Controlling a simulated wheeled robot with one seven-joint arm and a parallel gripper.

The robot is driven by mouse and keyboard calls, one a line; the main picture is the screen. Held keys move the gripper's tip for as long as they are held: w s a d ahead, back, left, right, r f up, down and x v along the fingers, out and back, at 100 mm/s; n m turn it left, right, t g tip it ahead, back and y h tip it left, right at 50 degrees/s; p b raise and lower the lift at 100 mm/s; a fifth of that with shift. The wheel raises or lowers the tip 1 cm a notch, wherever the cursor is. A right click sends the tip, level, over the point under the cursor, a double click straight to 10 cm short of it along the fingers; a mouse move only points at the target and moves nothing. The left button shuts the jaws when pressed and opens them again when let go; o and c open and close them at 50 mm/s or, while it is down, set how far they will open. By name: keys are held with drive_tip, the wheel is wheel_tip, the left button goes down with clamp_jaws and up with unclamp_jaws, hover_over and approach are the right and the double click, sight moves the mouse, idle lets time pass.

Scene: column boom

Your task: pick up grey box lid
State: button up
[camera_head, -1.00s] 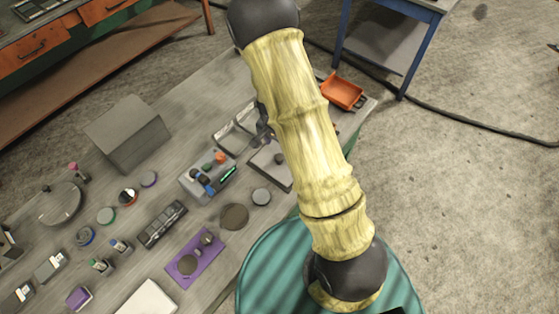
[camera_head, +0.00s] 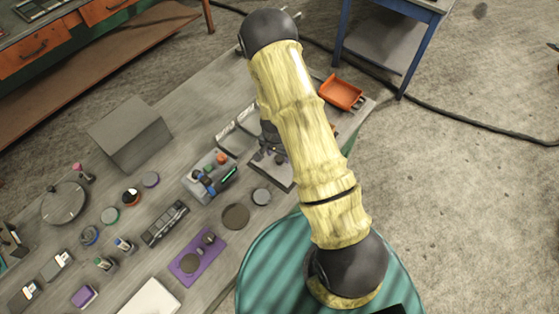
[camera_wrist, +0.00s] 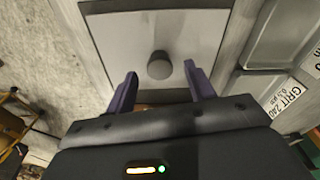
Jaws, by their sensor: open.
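The grey box lid (camera_wrist: 195,35) is a flat, pale square panel with a dark rim and a round dark knob (camera_wrist: 159,66) in its middle. In the head view the lid (camera_head: 284,178) lies on the bench, partly hidden by my arm and gripper; its knob cannot be made out there. My gripper (camera_wrist: 160,70) is open and empty, with its two purple-grey fingers apart. In the wrist view the knob appears between the fingertips, with a gap on each side. I cannot tell the exact height of the fingers over the lid.
Metal trays (camera_head: 238,132) lie close beside the lid, with a grey holder of small tools (camera_head: 211,178) to its left. An orange tray (camera_head: 341,93) sits at the bench's far right corner.

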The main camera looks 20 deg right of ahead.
sight(275, 166)
drive_tip(key=shift+w+d+f+p, duration=0.1)
drive_tip(key=shift+f+p, duration=0.2)
drive_tip(key=shift+f, duration=0.95)
drive_tip(key=shift+c, duration=0.4)
drive_tip(key=c, duration=1)
